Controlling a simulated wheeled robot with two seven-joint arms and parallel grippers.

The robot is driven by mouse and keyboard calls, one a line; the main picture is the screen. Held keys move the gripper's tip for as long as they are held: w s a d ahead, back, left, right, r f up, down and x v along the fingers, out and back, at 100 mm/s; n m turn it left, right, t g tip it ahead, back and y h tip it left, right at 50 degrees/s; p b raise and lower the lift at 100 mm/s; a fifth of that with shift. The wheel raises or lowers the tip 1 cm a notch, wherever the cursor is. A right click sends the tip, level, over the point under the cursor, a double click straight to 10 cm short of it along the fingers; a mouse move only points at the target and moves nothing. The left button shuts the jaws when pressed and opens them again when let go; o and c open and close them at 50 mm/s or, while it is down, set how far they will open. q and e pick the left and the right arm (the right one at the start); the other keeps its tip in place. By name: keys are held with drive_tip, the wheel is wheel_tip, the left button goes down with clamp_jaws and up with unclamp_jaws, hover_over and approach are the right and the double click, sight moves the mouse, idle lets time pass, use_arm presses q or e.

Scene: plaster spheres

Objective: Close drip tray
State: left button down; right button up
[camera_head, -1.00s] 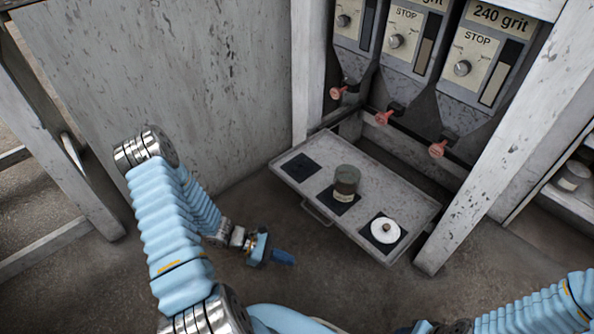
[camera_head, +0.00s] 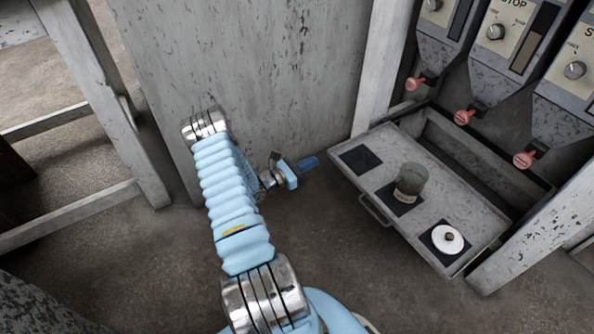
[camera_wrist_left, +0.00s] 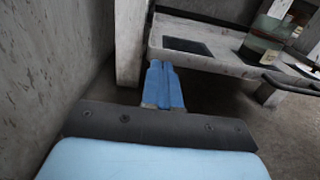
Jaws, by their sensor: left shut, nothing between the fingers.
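The drip tray (camera_head: 410,145) is pulled out from under the dispensers, with a handle (camera_head: 376,210) on its front edge. On it stand a jar (camera_head: 411,180) on the middle dark pad and a white lid-like disc with a knob (camera_head: 448,239) on the right pad. The left pad (camera_head: 360,158) is bare. My left gripper (camera_head: 308,164) is shut and empty, just left of the tray's left end and apart from it. In the left wrist view its blue fingers (camera_wrist_left: 163,84) are together, with the tray (camera_wrist_left: 195,61) ahead and to the right. My right gripper is out of view.
Dispensers with red levers (camera_head: 463,117) hang above the tray's rear. A grey wall panel (camera_head: 240,80) stands behind my left arm. A white post (camera_head: 377,70) rises by the tray's back left corner. Floor in front of the tray is clear.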

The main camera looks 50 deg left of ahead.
sight(330, 154)
use_arm(q)
drive_tip(key=w, duration=0.4)
drive_tip(key=shift+w+d+b, duration=0.25)
drive_tip(key=shift+w+b, duration=0.05)
drive_tip(key=shift+w, duration=0.1)
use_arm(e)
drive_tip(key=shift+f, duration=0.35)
